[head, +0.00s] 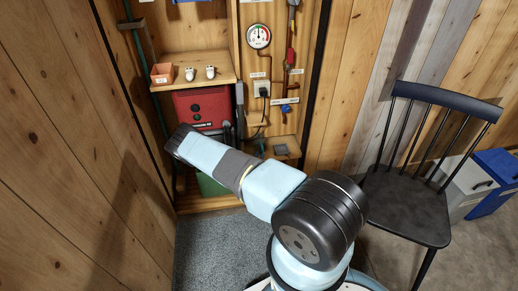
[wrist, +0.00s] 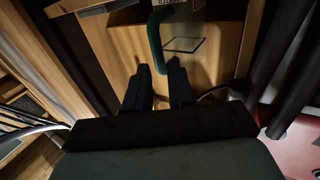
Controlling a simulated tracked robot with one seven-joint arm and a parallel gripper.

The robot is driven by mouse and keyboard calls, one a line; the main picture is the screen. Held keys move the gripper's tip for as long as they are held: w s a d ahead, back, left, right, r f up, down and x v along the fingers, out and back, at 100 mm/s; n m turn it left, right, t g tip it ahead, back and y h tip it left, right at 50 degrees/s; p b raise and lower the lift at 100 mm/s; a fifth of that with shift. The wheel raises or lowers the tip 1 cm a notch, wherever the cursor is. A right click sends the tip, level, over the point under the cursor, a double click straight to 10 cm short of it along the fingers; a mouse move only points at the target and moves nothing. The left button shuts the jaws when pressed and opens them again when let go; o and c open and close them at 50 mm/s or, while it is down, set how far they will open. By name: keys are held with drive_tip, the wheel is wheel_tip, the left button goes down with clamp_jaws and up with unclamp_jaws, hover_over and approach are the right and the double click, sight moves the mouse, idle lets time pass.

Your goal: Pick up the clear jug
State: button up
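The clear jug (wrist: 190,42) shows in the wrist view at upper middle, see-through, with a teal curved handle (wrist: 154,38) on its left side. My gripper (wrist: 158,70) is open, its two dark fingers apart and pointing toward the jug. The lower end of the handle shows at the gap between the fingertips; I cannot tell whether they touch it. In the head view my arm reaches into the wooden cabinet; I cannot make out the jug or the fingers there.
A wooden cabinet shelf (head: 205,75) holds an orange box (head: 162,73) and two small white items. A red case (head: 200,108) stands below, above a green box (head: 212,186). A gauge (head: 258,37) and pipes line the back panel. A dark chair (head: 405,200) stands right.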

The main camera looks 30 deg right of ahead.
sight(262, 152)
drive_tip(key=shift+f+x, duration=0.15)
drive_tip(key=shift+x, duration=1.2)
drive_tip(key=shift+f+x, duration=0.1)
drive_tip(key=shift+x, duration=1.25)
drive_tip(key=shift+c, duration=0.3)
clamp_jaws()
